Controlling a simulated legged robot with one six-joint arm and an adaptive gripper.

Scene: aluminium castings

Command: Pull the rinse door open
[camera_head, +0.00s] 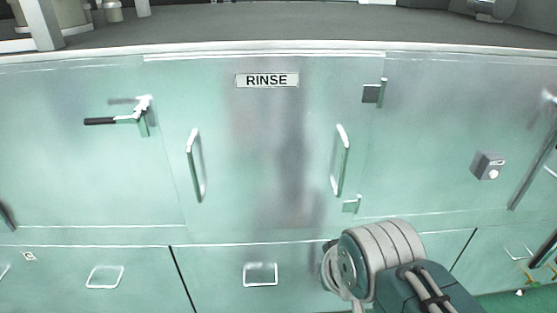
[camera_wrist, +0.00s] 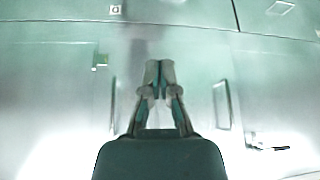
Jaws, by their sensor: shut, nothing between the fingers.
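The rinse door (camera_head: 265,150) is a pale green metal panel, flush with the cabinet front and looking shut. It has a RINSE label (camera_head: 267,80), a left pull handle (camera_head: 195,165) and a right pull handle (camera_head: 341,160). A latch lever (camera_head: 115,120) with a black grip sits at its left edge, roughly horizontal. The wrist view looks inverted: the latch lever (camera_wrist: 268,145) is at lower right, and the two pull handles (camera_wrist: 221,105) flank my gripper. My gripper (camera_wrist: 158,75) is shut and empty, pointing at the panel and touching no handle; its distance from the door is unclear.
Hinges (camera_head: 374,93) sit on the door's right edge. A grey box with a knob (camera_head: 488,165) is on the panel to the right. Drawers with a wire pull (camera_head: 260,274) run below. My arm fills the lower right. A grey worktop (camera_head: 300,28) lies above.

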